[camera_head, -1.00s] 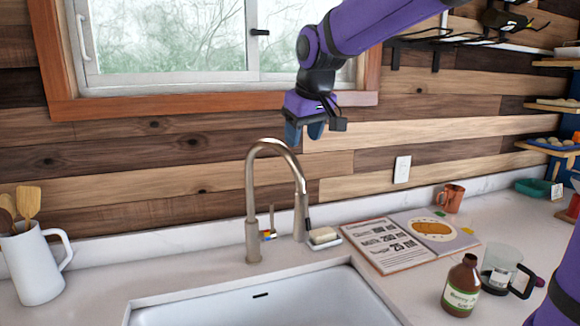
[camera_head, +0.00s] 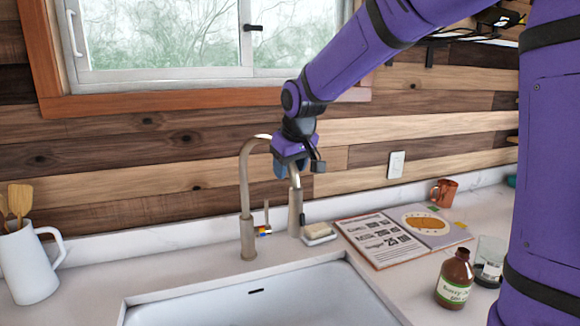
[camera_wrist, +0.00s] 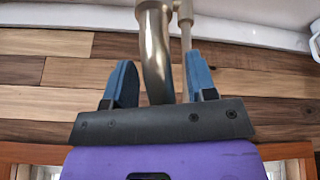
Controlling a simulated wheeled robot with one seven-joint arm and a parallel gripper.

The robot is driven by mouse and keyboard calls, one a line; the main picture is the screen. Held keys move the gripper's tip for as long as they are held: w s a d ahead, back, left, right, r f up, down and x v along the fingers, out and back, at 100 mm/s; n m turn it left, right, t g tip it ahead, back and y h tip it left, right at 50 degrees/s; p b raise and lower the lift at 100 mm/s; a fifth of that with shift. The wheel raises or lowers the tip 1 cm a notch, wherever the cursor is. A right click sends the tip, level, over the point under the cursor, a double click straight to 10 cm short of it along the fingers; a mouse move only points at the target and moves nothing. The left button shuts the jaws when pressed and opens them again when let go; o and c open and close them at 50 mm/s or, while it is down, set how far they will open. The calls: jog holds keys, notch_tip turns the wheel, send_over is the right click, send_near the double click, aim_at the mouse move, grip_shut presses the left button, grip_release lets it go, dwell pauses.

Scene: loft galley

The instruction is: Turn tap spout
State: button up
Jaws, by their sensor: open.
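The tap (camera_head: 246,205) is a brushed metal gooseneck standing behind the sink, its spout arching to the right. My gripper (camera_head: 282,172) is at the right side of the arch, pointing down, and covers part of the spout. In the wrist view, the spout (camera_wrist: 157,55) lies between the two blue fingers of my gripper (camera_wrist: 158,85), with gaps on both sides. The gripper is open, and I see no contact. The small tap lever (camera_head: 266,218) stands beside the tap base.
The white sink (camera_head: 300,296) lies in front of the tap. A soap dish (camera_head: 320,240), an open book (camera_head: 375,245), a brown bottle (camera_head: 456,280), a glass jug (camera_head: 490,262) and a copper mug (camera_head: 444,192) are to the right. A white utensil jug (camera_head: 28,265) stands left.

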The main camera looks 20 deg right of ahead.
grip_shut()
jog(key=a+m+h, duration=0.3)
jog(key=a+m, duration=0.6)
jog(key=a, duration=0.7)
jog(key=shift+a+g, duration=0.25)
jog(key=shift+g, duration=0.15)
jog(key=shift+s+r, duration=0.1)
grip_release()
